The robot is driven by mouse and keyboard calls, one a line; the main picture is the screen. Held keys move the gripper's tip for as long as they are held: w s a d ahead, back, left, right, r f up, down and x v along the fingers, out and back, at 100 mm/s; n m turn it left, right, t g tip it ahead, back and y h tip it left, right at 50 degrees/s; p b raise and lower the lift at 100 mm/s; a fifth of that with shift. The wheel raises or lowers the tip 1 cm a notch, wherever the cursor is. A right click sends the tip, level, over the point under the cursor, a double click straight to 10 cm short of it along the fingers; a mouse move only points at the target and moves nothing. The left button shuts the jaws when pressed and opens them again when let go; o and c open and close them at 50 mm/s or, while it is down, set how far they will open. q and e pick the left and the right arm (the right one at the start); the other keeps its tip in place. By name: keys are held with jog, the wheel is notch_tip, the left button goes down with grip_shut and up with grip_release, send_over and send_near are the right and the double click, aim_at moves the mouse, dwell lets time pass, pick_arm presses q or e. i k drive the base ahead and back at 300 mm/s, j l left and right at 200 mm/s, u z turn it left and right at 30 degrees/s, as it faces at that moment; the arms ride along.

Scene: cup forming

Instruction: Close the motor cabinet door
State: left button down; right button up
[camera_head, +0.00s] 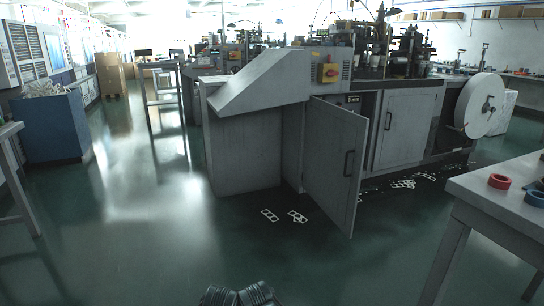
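The grey motor cabinet door (331,165) stands open on the front of the large grey machine, swung out toward me. It has a dark vertical handle (348,163) near its right edge. The dark cabinet opening (367,104) shows in part behind the door, and most of the inside is hidden. I cannot make out either of my grippers in the head view, and nothing touches the door. Two dark ribbed parts (240,295) show at the bottom edge; I cannot tell what they are.
A closed grey panel door (408,128) is right of the opening. A white reel (480,105) is further right. A grey table (500,200) with a red ring (499,181) stands at the right. White cut-outs (298,216) lie on the floor. The green floor (150,240) ahead and left is clear.

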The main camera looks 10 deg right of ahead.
aim_at(335, 138)
jog(key=i+j+z, duration=0.2)
jog(key=i+z, duration=0.15)
jog(key=i+j+z, duration=0.65)
jog(key=j, duration=0.1)
